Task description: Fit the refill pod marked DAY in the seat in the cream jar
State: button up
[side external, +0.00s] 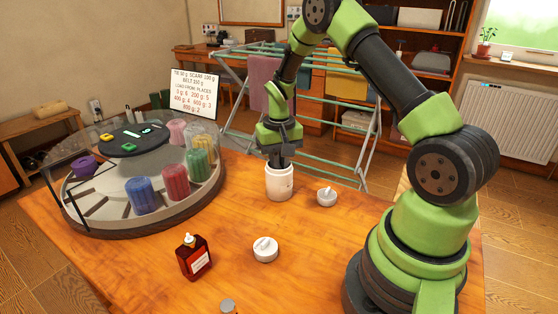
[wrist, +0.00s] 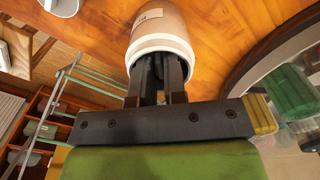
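The cream jar (side external: 279,184) stands upright on the wooden table, its open mouth facing up. It also shows in the wrist view (wrist: 160,28), with a small label on its side. My gripper (side external: 279,162) points straight down over the jar, and its dark fingers reach into the mouth. In the wrist view the fingers (wrist: 160,70) run parallel with a narrow gap, and their tips are hidden in the dark inside of the jar. I cannot see a pod marked DAY or the seat, nor whether the fingers hold anything.
Two white lid-like pieces with raised grips lie near the jar, one in front (side external: 265,250) and one to the right (side external: 327,198). An amber bottle (side external: 194,258) stands front left. A round carousel (side external: 140,222) with coloured cylinders fills the left. A drying rack (side external: 330,160) stands behind.

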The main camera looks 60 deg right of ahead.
jog(key=shift+r, duration=0.1)
dwell(0.4)
jog(key=shift+r, duration=2.9)
jog(key=o, duration=0.6)
jog(key=shift+c, duration=0.2)
notch_tip(320, 180, up, 10)
